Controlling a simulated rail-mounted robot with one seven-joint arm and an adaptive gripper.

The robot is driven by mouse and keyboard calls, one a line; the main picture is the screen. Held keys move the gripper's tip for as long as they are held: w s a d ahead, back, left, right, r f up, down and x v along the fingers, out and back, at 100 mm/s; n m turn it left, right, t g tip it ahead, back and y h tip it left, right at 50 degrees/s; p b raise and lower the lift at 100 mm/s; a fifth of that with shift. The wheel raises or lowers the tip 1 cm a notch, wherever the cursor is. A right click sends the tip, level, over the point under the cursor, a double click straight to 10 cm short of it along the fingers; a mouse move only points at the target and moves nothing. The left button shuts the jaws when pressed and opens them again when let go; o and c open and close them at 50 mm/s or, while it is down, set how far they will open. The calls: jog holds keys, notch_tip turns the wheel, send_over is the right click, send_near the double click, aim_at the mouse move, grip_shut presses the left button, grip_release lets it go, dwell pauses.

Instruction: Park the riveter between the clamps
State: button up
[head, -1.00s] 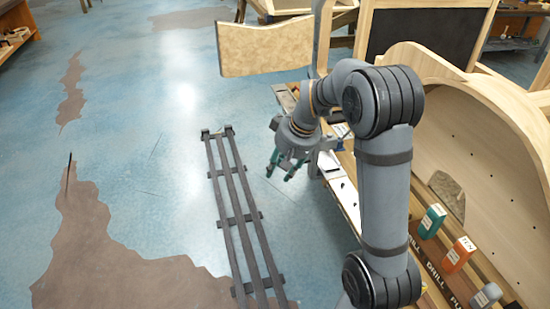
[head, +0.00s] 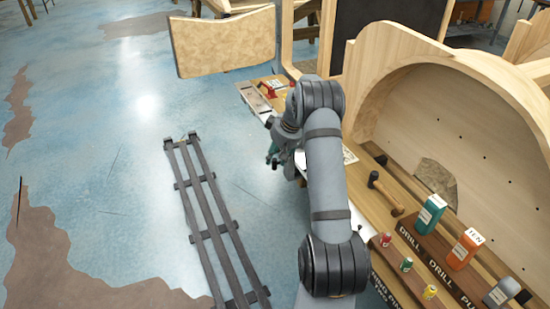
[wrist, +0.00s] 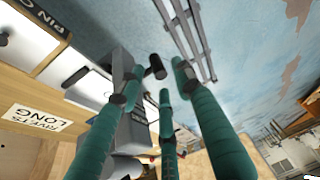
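My gripper (head: 273,154) is beside the bench's left edge, partly hidden by my arm in the head view. In the wrist view its three teal fingers (wrist: 160,82) are spread apart, with no object clearly held. A grey block-like fixture (wrist: 122,68) with a dark round end (wrist: 156,67) shows beside and beyond the fingertips; I cannot tell whether it is a clamp. A small red tool (head: 274,87) lies at the bench's far end, too small to identify. I cannot make out the riveter or the clamps with certainty.
The wooden bench (head: 362,218) carries a hammer (head: 384,192), a green box (head: 431,213), an orange box (head: 466,248) and small cans (head: 406,264). A curved wooden frame (head: 470,120) stands along its right. A dark rail (head: 212,220) lies on the open floor at left.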

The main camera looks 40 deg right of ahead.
jog(key=shift+x, duration=0.85)
jog(key=c, duration=0.3)
jog(key=c, duration=0.5)
grip_shut()
jog(key=shift+a, duration=0.1)
